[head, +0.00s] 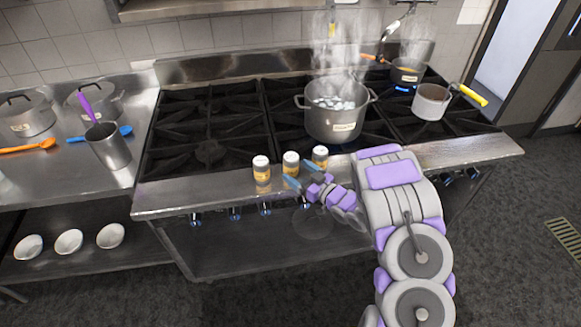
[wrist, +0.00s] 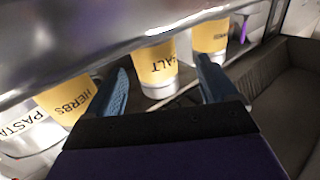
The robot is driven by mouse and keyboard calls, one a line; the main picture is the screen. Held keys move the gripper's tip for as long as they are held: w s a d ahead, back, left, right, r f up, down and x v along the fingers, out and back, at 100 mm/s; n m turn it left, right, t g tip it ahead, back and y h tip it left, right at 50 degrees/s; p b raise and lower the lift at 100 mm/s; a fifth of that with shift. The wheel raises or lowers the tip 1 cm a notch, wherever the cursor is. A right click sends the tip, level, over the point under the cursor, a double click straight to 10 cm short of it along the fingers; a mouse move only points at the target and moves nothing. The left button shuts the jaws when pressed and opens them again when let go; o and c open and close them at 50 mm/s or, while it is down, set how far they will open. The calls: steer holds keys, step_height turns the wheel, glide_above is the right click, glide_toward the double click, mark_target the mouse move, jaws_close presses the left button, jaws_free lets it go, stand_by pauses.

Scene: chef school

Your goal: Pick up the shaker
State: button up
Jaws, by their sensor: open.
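Three yellow-labelled shakers with pale caps stand in a row on the stove's front edge: a left one (head: 261,170), a middle one (head: 291,162) and a right one (head: 320,156). In the wrist view, one labelled SALT (wrist: 157,68) is in the middle, one labelled HERBS (wrist: 68,100) is at left, and a third (wrist: 211,38) at right has no readable label. My gripper (head: 299,175) is open in front of the row. Its blue fingers (wrist: 163,75) are spread toward the SALT shaker, with nothing held. Whether they touch any shaker is unclear.
A steaming pot (head: 336,118) sits on the burners just behind the shakers. A saucepan (head: 432,101) with a yellow handle and another steaming pan (head: 406,72) stand at right. A metal counter (head: 60,175) with utensils is at left. Dark floor is clear at right.

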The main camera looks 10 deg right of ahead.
mark_target(297, 169)
steer(key=x, duration=0.4)
steer(key=shift+w+d+b, duration=0.1)
steer(key=shift+w+b, duration=0.2)
steer(key=shift+w, duration=0.05)
steer(key=shift+w+d, duration=0.25)
steer(key=shift+a, duration=0.45)
steer(key=shift+c, duration=0.8)
steer(key=shift+a, duration=0.2)
steer(key=c, duration=0.3)
steer(key=shift+d, duration=0.5)
steer(key=c, duration=0.7)
steer(key=shift+a, duration=0.15)
steer(key=shift+a, duration=0.1)
